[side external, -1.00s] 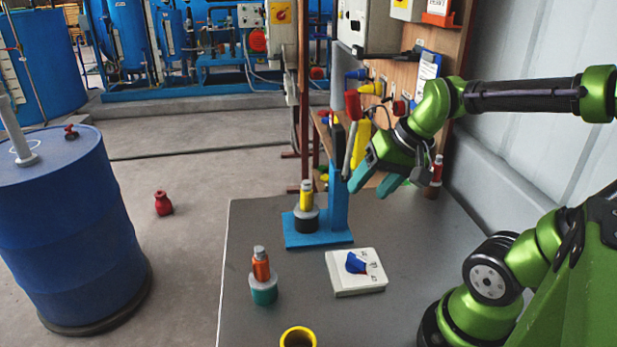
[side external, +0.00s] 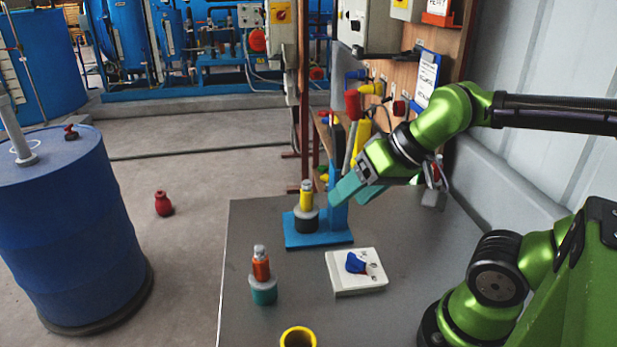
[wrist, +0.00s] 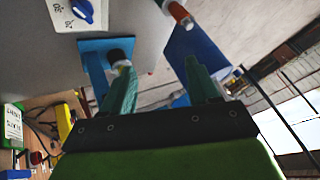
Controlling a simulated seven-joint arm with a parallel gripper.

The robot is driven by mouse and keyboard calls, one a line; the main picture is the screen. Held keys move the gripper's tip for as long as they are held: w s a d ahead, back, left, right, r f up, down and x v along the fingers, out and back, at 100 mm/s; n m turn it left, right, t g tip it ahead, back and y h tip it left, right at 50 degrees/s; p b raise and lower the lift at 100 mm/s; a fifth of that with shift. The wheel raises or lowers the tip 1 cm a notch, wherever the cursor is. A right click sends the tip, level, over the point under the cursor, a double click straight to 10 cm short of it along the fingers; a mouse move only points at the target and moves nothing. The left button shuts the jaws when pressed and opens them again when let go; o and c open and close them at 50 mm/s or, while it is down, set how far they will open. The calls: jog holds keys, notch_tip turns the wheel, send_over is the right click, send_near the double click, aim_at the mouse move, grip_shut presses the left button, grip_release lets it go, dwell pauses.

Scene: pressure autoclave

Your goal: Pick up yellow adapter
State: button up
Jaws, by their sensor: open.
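A yellow cylinder with a grey tip (side external: 306,196) stands upright in a black round holder (side external: 306,220) on the blue press stand (side external: 318,240). A yellow ring-shaped piece (side external: 298,338) shows at the table's front edge, cut off by the frame. I cannot tell which is called the adapter. My gripper (side external: 352,196) is open and empty, in the air to the right of the yellow cylinder, with its teal fingers slanting down left. In the wrist view the fingers (wrist: 162,85) are spread, and the left one partly hides the black holder (wrist: 121,46) and what it holds.
An orange cylinder (side external: 261,266) in a teal holder (side external: 264,292) stands at front left. A white box with a blue knob (side external: 345,282) lies right of it. The stand's upright and red-handled lever (side external: 352,105) are close to my gripper. The table's right front is clear.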

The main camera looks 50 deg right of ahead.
notch_tip(320, 180, up, 11)
jog(key=w+d+r+n+g, duration=0.1)
jog(key=w+d+r+g, duration=0.2)
jog(key=w+d, duration=0.4)
jog(key=n+g+h, duration=0.1)
jog(key=g+h, duration=0.1)
jog(key=g, duration=0.2)
send_over(308, 190)
jog(key=w, duration=0.1)
notch_tip(308, 190, down, 3)
jog(key=f, duration=2.2)
jog(key=shift+s+d+f, duration=0.1)
jog(key=shift+d+f, duration=0.05)
jog(key=shift+d, duration=0.15)
jog(key=shift+s+f, duration=0.2)
jog(key=shift+f, duration=2.7)
grip_shut()
